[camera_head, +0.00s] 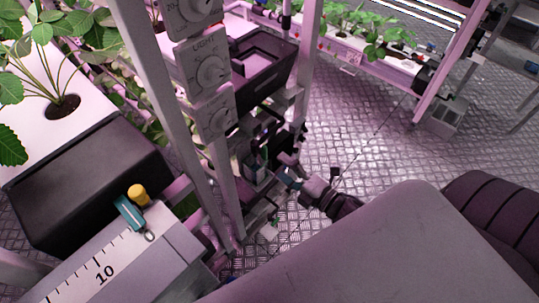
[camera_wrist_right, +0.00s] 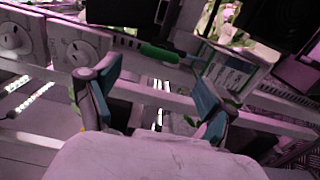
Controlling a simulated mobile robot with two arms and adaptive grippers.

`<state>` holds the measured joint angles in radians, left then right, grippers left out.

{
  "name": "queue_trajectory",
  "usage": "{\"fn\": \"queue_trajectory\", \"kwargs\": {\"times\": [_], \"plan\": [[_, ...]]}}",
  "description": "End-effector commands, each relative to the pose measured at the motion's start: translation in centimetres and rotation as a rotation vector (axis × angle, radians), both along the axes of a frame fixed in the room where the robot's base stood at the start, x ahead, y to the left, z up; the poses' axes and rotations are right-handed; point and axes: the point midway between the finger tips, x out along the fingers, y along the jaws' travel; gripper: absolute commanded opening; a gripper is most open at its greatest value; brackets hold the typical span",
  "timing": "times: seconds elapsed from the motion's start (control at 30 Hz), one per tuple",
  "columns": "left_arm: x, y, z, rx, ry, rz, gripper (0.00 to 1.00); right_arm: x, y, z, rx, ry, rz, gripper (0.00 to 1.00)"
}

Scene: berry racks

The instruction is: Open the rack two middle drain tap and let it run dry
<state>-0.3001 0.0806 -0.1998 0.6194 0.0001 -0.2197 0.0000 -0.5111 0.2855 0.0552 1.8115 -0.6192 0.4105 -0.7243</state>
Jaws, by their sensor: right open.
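My right gripper (camera_head: 287,172) reaches low beside the rack post in the head view. In the right wrist view the right gripper (camera_wrist_right: 155,95) is open, its two teal-padded fingers spread with nothing held between them. A green lever handle (camera_wrist_right: 158,53) lies beyond and above the gap between the fingers, apart from them. It looks like a tap lever, but I cannot tell which rack or level it belongs to. The tap's outlet and any water are not visible. My left gripper is in neither view.
Dial boxes (camera_head: 211,73) hang on the rack post (camera_head: 165,100). A ruled box (camera_head: 110,265) and black bin (camera_head: 85,185) stand at left. A label card (camera_wrist_right: 230,75) is near the green handle. Patterned metal floor (camera_head: 365,150) is clear towards the far rack.

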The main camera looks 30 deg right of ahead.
Motion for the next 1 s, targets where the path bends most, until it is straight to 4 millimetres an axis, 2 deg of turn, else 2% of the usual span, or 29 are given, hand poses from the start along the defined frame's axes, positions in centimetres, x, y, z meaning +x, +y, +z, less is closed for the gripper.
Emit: {"fn": "queue_trajectory", "kwargs": {"times": [0.1,0.3,0.9,1.0], "plan": [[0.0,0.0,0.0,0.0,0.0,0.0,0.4,-2.3,-0.8,-0.1,0.0,0.002,-0.001,0.83],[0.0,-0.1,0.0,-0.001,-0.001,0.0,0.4,-4.4,-1.5,0.0,0.001,0.0,-0.001,0.83],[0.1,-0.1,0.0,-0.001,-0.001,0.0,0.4,-4.7,-1.6,0.0,0.0,-0.001,0.0,0.83],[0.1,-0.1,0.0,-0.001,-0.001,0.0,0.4,-4.7,-1.8,-0.5,0.013,0.014,-0.009,0.83]]}}
